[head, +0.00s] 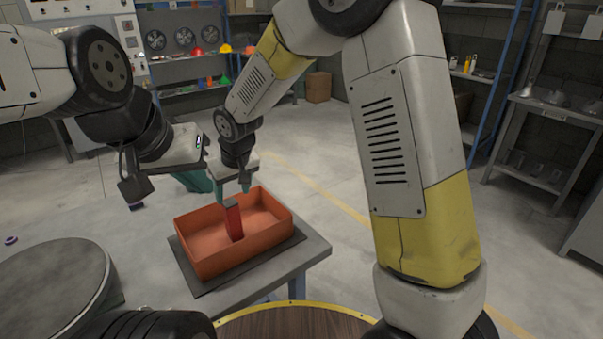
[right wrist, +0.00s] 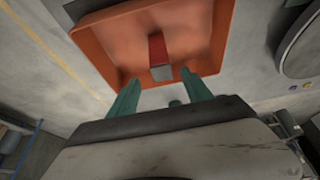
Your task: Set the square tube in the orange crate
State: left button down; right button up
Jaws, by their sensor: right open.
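The orange crate (head: 213,262) sits on a dark mat on the table in the head view; it also shows in the right wrist view (right wrist: 112,48). The red square tube (head: 235,224) stands inside the crate, roughly upright; its grey end faces my right wrist camera (right wrist: 161,72). My right gripper (head: 232,193) is just above the tube, its green fingers (right wrist: 158,84) open and apart from it on either side. My left gripper (head: 196,178) is beyond the crate's back left; its fingers are partly hidden and their opening is unclear.
The dark mat (head: 202,286) lies near the right edge of the grey table (head: 145,245). A round dark disc (head: 55,283) is at the front left. A small purple item (head: 10,240) lies at the left edge. Shelves stand at the back.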

jog(key=s+d+r+m+t, duration=0.1)
jog(key=s+d+r, duration=0.35)
jog(key=d, duration=0.35)
jog(key=s+d+r+m, duration=0.2)
jog(key=s+d+r, duration=0.1)
jog(key=d+r, duration=0.35)
jog(key=s+d+r+m+t, duration=0.1)
jog(key=s+d+r, duration=0.35)
jog(key=d, duration=0.45)
jog(key=s+d+r+m, duration=0.1)
jog(key=s+d+m, duration=0.1)
jog(key=s+d, duration=0.3)
jog(key=s, duration=0.4)
jog(key=shift+t, duration=0.3)
jog(key=shift+r, duration=0.15)
jog(key=shift+c, duration=0.5)
